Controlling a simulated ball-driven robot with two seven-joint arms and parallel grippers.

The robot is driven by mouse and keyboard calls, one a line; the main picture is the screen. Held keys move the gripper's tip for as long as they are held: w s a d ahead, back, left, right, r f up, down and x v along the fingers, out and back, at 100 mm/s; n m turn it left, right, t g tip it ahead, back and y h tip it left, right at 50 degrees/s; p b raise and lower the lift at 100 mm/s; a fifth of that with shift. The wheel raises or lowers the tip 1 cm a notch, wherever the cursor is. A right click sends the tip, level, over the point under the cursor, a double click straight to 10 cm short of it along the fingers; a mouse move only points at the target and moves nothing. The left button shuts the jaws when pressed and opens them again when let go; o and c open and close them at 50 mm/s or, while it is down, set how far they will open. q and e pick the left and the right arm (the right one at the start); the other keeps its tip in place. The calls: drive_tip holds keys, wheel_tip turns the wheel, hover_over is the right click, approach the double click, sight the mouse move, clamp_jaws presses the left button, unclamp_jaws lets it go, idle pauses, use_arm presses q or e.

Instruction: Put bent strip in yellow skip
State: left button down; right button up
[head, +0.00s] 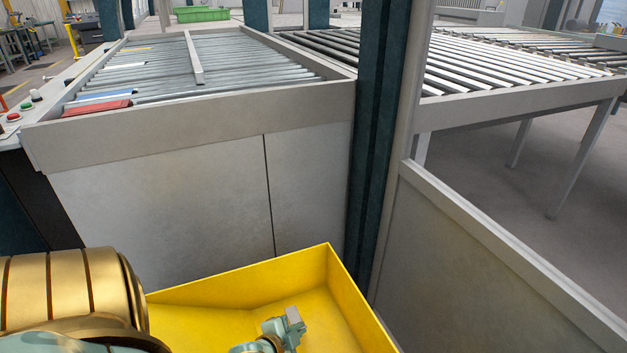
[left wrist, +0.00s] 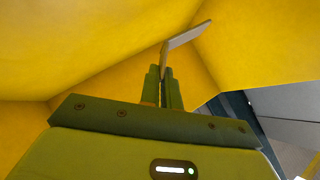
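The yellow skip (head: 345,291) stands open at the bottom middle of the head view. My left gripper (head: 285,331) is over or inside its opening; I cannot tell how deep. A small grey end of the bent strip (head: 295,318) shows at its fingertips. In the left wrist view the fingers (left wrist: 162,76) are closed on the bent strip (left wrist: 186,36), which sticks out beyond them with its bent leg angled up to the right. Yellow skip walls (left wrist: 70,40) fill most of that view around it. My right gripper is in neither view.
Behind the skip stands a grey machine cabinet (head: 160,200) topped by a roller table (head: 200,75). A dark green post (head: 378,130) rises just behind the skip's right side. A low grey panel (head: 480,270) lies to the right, with another roller conveyor (head: 480,60) beyond it.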

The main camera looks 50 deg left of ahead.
sight(308, 348)
use_arm(q)
drive_tip(key=w+f, duration=0.1)
drive_tip(key=d+f+b, duration=0.1)
drive_tip(key=shift+w+f, duration=0.3)
drive_tip(key=shift+w, duration=0.1)
drive_tip(key=f+b, duration=0.2)
drive_tip(key=f, duration=0.1)
drive_tip(key=shift+w+d, duration=0.15)
drive_tip(key=shift+d, duration=0.05)
drive_tip(key=shift+f+b, duration=0.35)
drive_tip(key=shift+b, duration=0.05)
drive_tip(key=shift+r, duration=0.2)
drive_tip(key=shift+f, duration=0.1)
drive_tip(key=c, duration=1.6)
unclamp_jaws()
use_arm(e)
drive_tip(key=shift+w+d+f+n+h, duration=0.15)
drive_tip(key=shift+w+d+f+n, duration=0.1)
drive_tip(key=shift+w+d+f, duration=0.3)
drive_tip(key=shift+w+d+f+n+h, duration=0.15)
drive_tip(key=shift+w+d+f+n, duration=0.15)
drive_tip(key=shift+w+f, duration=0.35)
